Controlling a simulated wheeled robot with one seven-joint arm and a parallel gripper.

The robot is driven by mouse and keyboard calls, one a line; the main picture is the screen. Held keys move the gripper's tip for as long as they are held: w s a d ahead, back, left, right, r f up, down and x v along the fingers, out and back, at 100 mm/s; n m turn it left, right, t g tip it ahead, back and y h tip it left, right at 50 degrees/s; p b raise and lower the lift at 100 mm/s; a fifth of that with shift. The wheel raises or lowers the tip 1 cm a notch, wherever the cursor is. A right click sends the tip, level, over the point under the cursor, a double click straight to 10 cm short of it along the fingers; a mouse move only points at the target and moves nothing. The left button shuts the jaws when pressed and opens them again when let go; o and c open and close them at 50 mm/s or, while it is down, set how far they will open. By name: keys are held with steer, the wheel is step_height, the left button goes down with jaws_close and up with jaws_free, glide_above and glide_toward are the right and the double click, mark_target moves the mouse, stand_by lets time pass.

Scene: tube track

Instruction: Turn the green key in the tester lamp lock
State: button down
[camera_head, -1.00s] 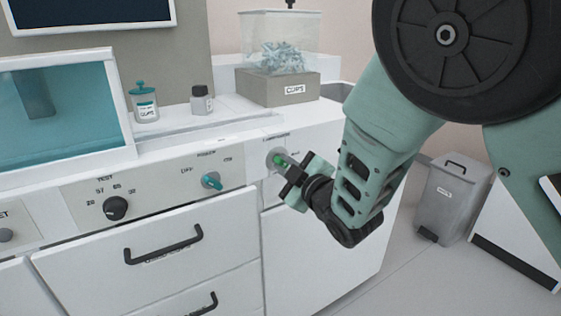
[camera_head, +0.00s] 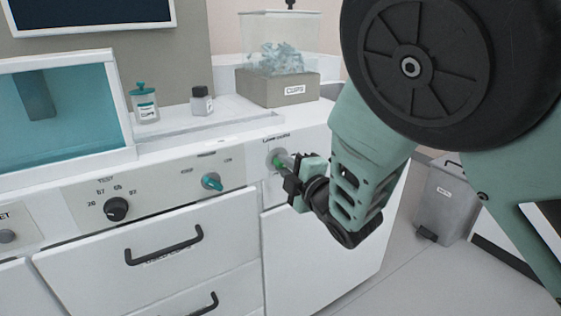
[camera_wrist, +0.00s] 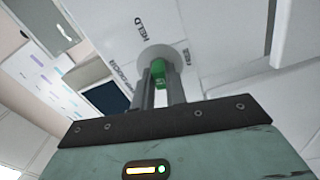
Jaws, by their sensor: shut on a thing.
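The green key (camera_head: 279,162) sits in the round grey lamp lock (camera_head: 270,159) on the white front panel, right of the power switch. My gripper (camera_head: 287,165) is at the lock, its fingers around the key. In the wrist view the green key (camera_wrist: 159,72) is between the two grey fingers of my gripper (camera_wrist: 161,80), in front of the round lock plate (camera_wrist: 163,54). Lettering stands around the plate; one word reads "HELD". The fingers hide part of the key, and how far it is turned is hard to tell.
A teal power switch (camera_head: 211,182) and a black dial (camera_head: 116,209) are left of the lock. A drawer handle (camera_head: 164,246) sticks out below. A clear box on a base labelled CLIPS (camera_head: 277,88) stands on the counter. A grey bin (camera_head: 446,200) is on the floor at right.

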steer(key=shift+n, duration=0.5)
steer(key=c, duration=1.3)
jaws_free()
steer(key=shift+c, duration=0.2)
